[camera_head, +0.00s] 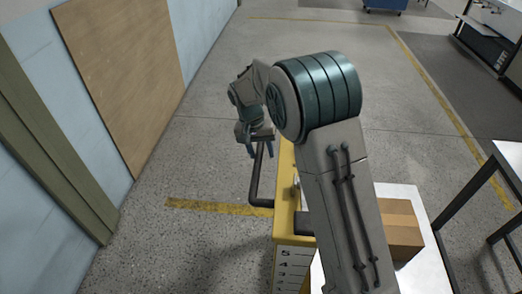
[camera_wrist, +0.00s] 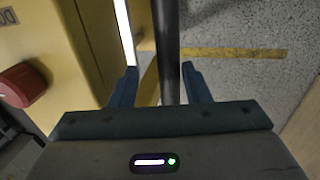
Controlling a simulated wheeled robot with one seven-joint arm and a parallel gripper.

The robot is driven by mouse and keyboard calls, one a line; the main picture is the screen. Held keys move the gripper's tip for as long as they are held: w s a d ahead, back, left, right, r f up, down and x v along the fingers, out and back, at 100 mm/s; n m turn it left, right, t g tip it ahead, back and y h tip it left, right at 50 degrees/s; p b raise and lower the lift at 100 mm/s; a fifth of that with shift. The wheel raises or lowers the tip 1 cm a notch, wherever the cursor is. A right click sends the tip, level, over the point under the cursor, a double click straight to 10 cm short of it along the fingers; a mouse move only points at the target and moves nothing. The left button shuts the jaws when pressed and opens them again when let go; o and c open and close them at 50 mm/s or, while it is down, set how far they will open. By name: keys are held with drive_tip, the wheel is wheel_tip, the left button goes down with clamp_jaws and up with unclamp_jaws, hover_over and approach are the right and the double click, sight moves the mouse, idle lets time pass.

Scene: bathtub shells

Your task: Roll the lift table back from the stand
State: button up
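The lift table (camera_head: 285,215) is yellow, with a number scale on its near side. Its dark bar handle (camera_head: 256,180) sticks out to the left and bends upward. My gripper (camera_head: 258,148) is at the upper part of this handle. In the wrist view, the handle (camera_wrist: 167,45) runs between the two blue fingers of my gripper (camera_wrist: 160,78), with gaps on both sides. The fingers are open around the bar. My arm hides much of the lift table. A black-legged frame with a light top (camera_head: 512,153), perhaps the stand, is at right.
A cardboard box (camera_head: 401,228) sits on a white surface (camera_head: 428,262) right of my arm. A brown board (camera_head: 125,70) is on the left wall. Grey floor with yellow lines (camera_head: 215,206) is clear left of and beyond the handle. A blue bin (camera_head: 385,4) is far off.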

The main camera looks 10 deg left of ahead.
drive_tip(key=shift+r, duration=0.1)
wheel_tip(320, 180, up, 13)
drive_tip(key=a, duration=0.2)
drive_tip(key=shift+a+r+b, duration=0.2)
drive_tip(key=shift+a+b, duration=0.1)
drive_tip(key=s+d+r+t+y, duration=0.1)
drive_tip(key=s+d+r, duration=0.1)
drive_tip(key=s+d, duration=0.5)
drive_tip(key=s+d+r+y, duration=0.15)
drive_tip(key=s+d, duration=0.25)
drive_tip(key=d, duration=0.6)
drive_tip(key=s+d+f+t, duration=0.1)
drive_tip(key=s+d+f, duration=0.1)
drive_tip(key=s, duration=0.5)
drive_tip(key=s+d+f+t, duration=0.1)
drive_tip(key=s+d+f, duration=0.1)
drive_tip(key=s+d, duration=0.3)
drive_tip(key=s, duration=0.3)
drive_tip(key=shift+d+f, duration=0.15)
drive_tip(key=shift+f, duration=0.2)
